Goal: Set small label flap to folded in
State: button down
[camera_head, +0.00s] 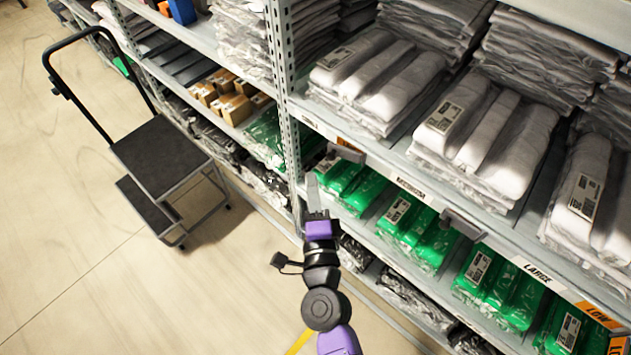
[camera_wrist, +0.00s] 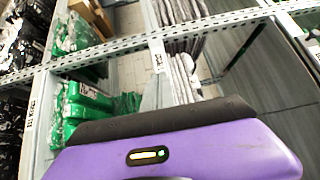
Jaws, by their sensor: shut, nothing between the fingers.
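Along the shelf edge in the head view, a grey flap (camera_head: 346,152) sticks outward near the upright post, beside an orange label. It is on the edge section left of the MEDIUM label (camera_head: 411,189); its own size lettering is not readable. A second grey flap (camera_head: 463,223) sticks out between the MEDIUM and LARGE (camera_head: 537,272) labels. My gripper (camera_head: 312,188) is shut and empty, to the lower left of the first flap and apart from it in the picture. In the wrist view, its purple body fills the bottom, and no flap can be made out clearly.
Bagged white garments (camera_head: 376,85) fill the shelf above the edge, and green bagged garments (camera_head: 405,228) fill the shelf below. The metal post (camera_head: 285,100) stands close to my gripper. A black step cart (camera_head: 160,155) stands left; the floor (camera_head: 110,270) is open.

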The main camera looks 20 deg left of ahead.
jog(key=s, duration=0.9)
jog(key=shift+a+f, duration=0.3)
